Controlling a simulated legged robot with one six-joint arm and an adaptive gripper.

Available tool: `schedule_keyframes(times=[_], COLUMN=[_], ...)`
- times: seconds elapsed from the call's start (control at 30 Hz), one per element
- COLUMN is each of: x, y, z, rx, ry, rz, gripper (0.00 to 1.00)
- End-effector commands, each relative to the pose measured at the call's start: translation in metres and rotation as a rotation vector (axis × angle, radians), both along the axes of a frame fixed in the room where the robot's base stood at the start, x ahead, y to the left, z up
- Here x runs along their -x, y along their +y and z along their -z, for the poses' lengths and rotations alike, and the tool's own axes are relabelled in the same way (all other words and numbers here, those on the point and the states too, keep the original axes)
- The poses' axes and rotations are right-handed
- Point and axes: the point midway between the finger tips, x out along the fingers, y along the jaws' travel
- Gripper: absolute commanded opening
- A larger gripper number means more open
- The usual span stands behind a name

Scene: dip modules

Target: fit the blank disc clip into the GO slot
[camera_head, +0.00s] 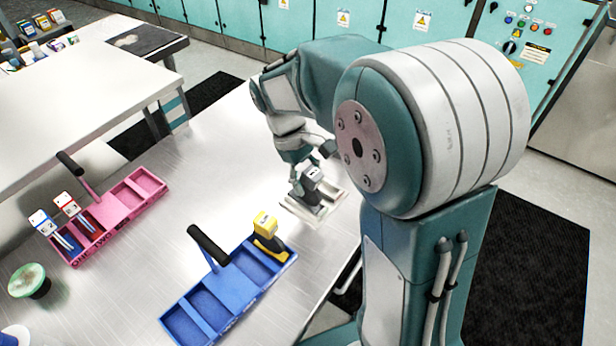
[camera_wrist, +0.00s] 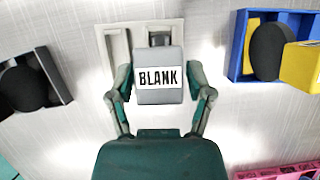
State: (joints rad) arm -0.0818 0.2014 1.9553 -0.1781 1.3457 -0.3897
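The blank disc clip (camera_wrist: 158,95) is a grey block with a white label reading BLANK, between my gripper's two fingers in the wrist view. My gripper (camera_head: 310,184) appears shut on it, above a pale plate (camera_wrist: 114,48) with slot-like recesses. In the head view the grey clip (camera_head: 314,172) shows small, at the plate's far side. Whether the clip touches the plate is unclear. A blue caddy (camera_head: 196,299) with a black handle holds a yellow clip (camera_head: 266,226) in its end compartment; its front lettering is too faint to read. I cannot make out a GO label.
A pink caddy (camera_head: 132,220) marked ONE TWO holds a blue-topped and a red-topped clip at the left. A green-topped round object (camera_head: 28,281) stands near it. A dark tray (camera_wrist: 62,76) with a black round handle end is at the wrist view's left. The metal table between is clear.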

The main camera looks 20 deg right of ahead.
Motion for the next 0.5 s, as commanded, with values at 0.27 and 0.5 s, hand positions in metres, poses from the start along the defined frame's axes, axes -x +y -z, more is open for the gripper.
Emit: schedule_keyframes(times=[0.27,0.5], x=[0.000,-0.006], y=[0.000,0.003], z=[-0.001,-0.018], rx=[0.001,0.001], ry=[0.001,-0.003], rz=[0.000,0.000], gripper=[0.75,0.75])
